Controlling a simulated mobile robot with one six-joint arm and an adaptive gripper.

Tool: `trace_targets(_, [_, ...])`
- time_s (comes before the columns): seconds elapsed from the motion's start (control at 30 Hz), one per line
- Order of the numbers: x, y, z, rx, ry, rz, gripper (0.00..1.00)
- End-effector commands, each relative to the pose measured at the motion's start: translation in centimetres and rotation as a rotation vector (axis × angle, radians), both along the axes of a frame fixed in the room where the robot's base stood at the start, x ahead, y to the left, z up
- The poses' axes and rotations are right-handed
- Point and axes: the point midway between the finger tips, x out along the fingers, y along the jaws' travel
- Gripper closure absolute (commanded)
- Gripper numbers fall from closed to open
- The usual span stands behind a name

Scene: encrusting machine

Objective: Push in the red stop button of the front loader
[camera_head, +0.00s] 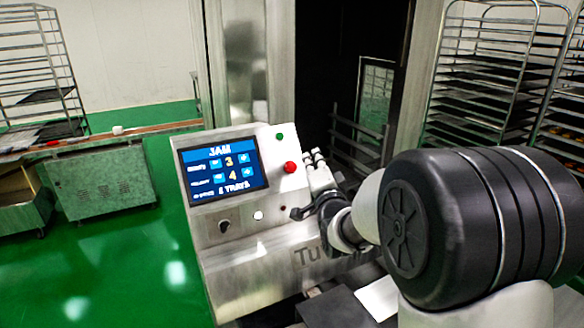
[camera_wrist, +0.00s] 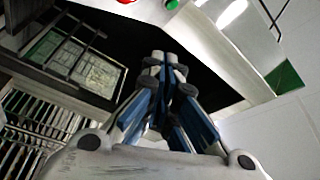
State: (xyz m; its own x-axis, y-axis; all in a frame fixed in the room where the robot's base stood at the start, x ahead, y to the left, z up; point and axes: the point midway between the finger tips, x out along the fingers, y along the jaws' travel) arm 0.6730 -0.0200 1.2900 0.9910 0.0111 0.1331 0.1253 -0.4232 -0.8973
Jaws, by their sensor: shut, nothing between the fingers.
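The red stop button (camera_head: 290,167) sits on the right part of the front loader's sloped steel panel (camera_head: 262,190), right of the lit screen and below a green button (camera_head: 279,136). In the wrist view, part of the red button (camera_wrist: 126,1) shows at the top edge, left of the green button (camera_wrist: 172,3). My gripper (camera_head: 313,155) is just right of the red button in the head view, fingertips up. They look apart from it; the exact depth gap is hard to judge. In the wrist view the gripper's fingertips (camera_wrist: 163,58) are together and empty.
The blue screen (camera_head: 221,166) reads JAM. Tray racks (camera_head: 490,75) stand at the back right. A steel cabinet (camera_head: 95,182) is at left. Green floor between is clear.

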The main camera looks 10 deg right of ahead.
Motion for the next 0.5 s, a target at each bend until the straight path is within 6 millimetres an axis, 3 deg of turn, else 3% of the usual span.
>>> trace_targets(0.5, [5.1, 1.7, -4.0, -0.001, 0.0, 0.001, 1.0])
